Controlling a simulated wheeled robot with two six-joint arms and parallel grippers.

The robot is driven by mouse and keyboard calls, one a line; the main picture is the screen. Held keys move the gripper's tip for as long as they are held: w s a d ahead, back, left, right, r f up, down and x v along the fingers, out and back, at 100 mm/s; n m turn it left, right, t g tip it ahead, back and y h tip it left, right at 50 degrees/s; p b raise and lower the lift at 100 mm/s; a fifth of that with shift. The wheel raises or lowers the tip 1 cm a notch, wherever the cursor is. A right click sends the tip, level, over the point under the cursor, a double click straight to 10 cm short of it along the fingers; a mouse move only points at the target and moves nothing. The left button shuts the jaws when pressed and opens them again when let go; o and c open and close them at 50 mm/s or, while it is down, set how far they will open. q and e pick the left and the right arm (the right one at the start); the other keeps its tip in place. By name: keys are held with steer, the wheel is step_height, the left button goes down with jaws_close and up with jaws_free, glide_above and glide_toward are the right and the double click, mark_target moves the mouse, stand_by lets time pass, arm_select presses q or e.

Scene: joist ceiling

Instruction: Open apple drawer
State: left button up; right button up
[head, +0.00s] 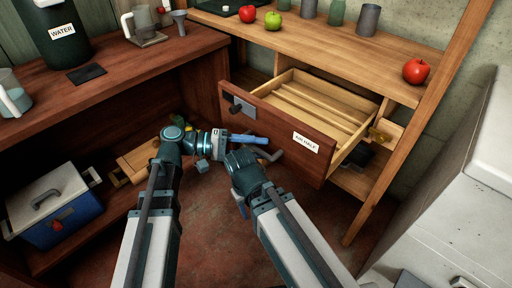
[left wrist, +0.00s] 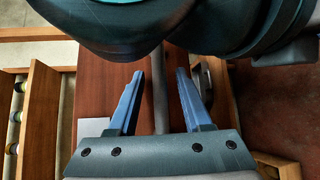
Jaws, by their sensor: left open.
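The drawer (head: 310,110) in the wooden workbench is pulled well out. Its dark red-brown front (head: 275,120) carries a white label (head: 306,142) that I cannot read surely. The drawer shows wooden slats inside and no apple. My left gripper (head: 262,146) is open in front of the drawer front, its blue fingers pointing right. In the left wrist view its fingers (left wrist: 160,100) stand apart on both sides of a grey bar (left wrist: 159,90), with the red-brown panel (left wrist: 110,70) behind. Contact cannot be told. My right arm ends beside the left gripper; its fingers are not clear.
A red apple (head: 416,71), another red apple (head: 247,14) and a green apple (head: 273,20) sit on the bench top (head: 335,45). A blue cooler (head: 57,205) stands at lower left. A pale cabinet (head: 450,180) stands close at right. The floor between is reddish.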

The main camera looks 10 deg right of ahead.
arm_select(q)
steer(key=w+a+r+p, duration=0.2)
steer(key=a, duration=1.1)
steer(key=shift+a, duration=0.3)
steer(key=shift+s+f, duration=0.1)
